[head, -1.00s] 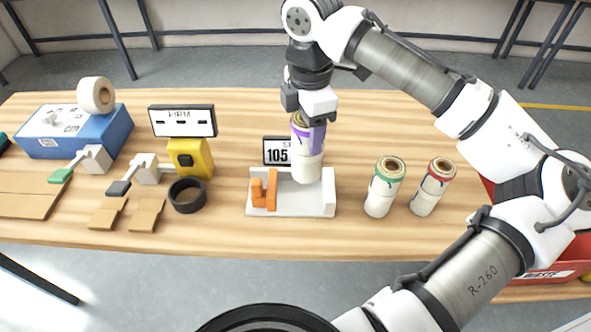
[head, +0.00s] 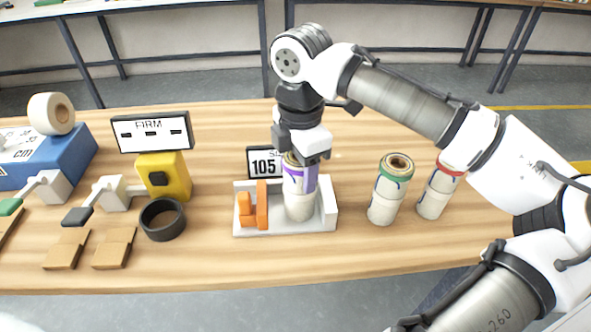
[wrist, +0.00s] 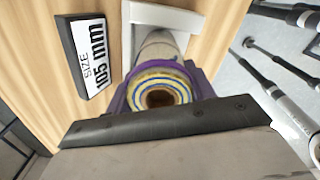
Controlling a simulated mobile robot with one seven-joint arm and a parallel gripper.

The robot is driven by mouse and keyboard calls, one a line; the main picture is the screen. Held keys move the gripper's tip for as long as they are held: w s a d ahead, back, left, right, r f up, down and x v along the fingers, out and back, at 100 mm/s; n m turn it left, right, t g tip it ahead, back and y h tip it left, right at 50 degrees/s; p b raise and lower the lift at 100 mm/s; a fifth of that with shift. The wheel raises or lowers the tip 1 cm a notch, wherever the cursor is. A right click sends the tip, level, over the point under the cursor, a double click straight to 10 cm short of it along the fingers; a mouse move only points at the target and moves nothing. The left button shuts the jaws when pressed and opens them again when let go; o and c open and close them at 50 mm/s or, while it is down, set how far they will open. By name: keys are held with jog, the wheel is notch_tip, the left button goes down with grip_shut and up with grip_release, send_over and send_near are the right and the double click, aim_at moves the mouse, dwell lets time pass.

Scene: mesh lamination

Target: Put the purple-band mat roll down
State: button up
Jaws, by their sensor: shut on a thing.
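The purple-band mat roll (head: 299,192) stands upright in my gripper (head: 300,160), which is shut on its upper end. In the head view its lower end is inside the white tray (head: 327,214), on the right side of the orange pieces (head: 255,205); I cannot tell whether it touches the tray floor. In the wrist view the roll's end (wrist: 160,92) shows coiled layers around a dark core, with purple at its sides. The white tray (wrist: 178,18) shows beyond it.
A sign reading 105 (head: 263,163) stands behind the tray. A green-band roll (head: 390,190) and a red-band roll (head: 438,190) stand to the right. A black ring (head: 162,220) and a yellow device (head: 165,177) are to the left. Wood in front of the tray is clear.

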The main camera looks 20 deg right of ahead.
jog(key=shift+s+r, duration=0.1)
jog(key=o, duration=1.1)
notch_tip(320, 180, up, 12)
